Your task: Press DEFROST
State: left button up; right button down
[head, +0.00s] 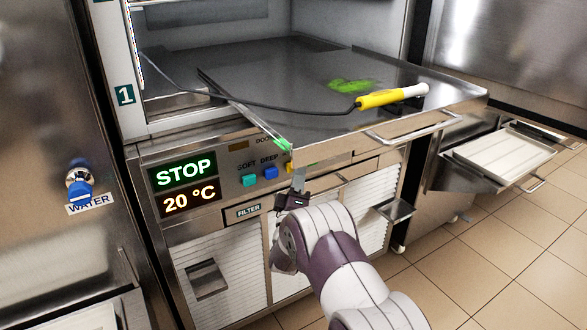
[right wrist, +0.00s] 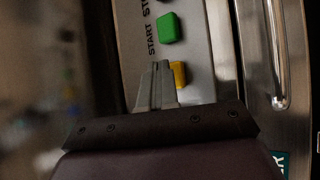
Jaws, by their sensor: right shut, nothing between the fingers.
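The control panel (head: 222,165) of the freezer shows a lit display (head: 184,183) reading STOP and 20 °C. Beside it are a teal button (head: 249,180) under SOFT and a blue button (head: 271,173) under DEEP. No DEFROST label is readable. My right gripper (head: 299,178) is shut and empty in front of the panel, right of the blue button. In the right wrist view its fingers (right wrist: 158,72) lie over the panel beside a yellow button (right wrist: 178,74), partly covering it. A green button (right wrist: 168,28) labelled START is further along. I cannot tell whether the fingertips touch anything. My left gripper is out of view.
A pulled-out steel tray (head: 320,139) overhangs the panel close above my right gripper. A yellow-and-white probe (head: 385,98) with a black cable lies on it. A blue WATER knob (head: 79,190) is at left. An open drawer (head: 475,175) juts out at right.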

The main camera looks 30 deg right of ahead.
jog(key=shift+w, duration=0.45)
dwell(0.3)
dwell(0.3)
jog(key=shift+s, duration=0.9)
jog(key=shift+s+p, duration=0.1)
jog(key=shift+p, duration=0.2)
jog(key=s+p, duration=0.1)
jog(key=s, duration=0.1)
jog(key=s+p, duration=0.1)
jog(key=s, duration=0.1)
jog(key=shift+s+d, duration=0.2)
jog(key=shift+s, duration=0.2)
